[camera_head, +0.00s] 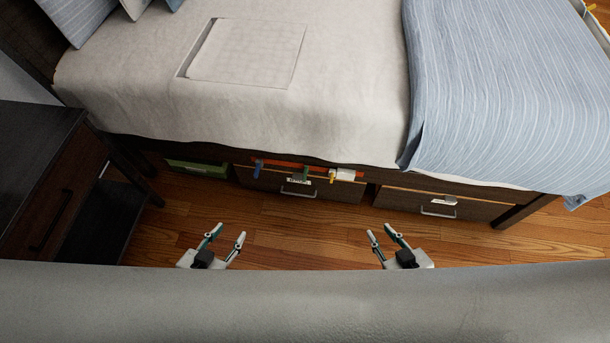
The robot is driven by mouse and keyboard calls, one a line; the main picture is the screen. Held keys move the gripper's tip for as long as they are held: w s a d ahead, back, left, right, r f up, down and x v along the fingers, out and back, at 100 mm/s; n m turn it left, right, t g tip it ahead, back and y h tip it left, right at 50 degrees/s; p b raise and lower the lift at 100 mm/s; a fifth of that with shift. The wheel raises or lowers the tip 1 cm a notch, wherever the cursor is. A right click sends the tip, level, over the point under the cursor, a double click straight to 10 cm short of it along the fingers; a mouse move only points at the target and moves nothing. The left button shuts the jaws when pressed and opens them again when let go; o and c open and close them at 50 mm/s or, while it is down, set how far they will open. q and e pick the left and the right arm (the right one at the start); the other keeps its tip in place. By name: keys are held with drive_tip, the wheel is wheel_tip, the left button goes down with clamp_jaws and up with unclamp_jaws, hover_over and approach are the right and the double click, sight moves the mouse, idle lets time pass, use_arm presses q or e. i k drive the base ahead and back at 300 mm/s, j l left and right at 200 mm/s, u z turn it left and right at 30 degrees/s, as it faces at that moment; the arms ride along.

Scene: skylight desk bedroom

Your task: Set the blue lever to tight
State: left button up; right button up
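The blue lever (258,168) is at the left end of an orange bar (285,164) along the bed's lower side, and it hangs down with a slight tilt. Lettering that would mark the tight position is too small to read. My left gripper (228,234) is open and empty, below and left of the blue lever. My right gripper (379,235) is open and empty, below and right of the levers. Neither gripper touches anything.
Drawers (330,190) with handles sit under the bed (340,110). A green box (197,168) is under the bed at left. A dark nightstand (38,180) stands at the left. The wooden floor (300,228) between the grippers is clear.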

sight(259, 163)
drive_tip(key=k+j+z, duration=0.2)
drive_tip(key=z, duration=0.2)
drive_tip(key=k+j+z, duration=0.1)
drive_tip(key=z, duration=0.25)
drive_tip(key=k, duration=0.1)
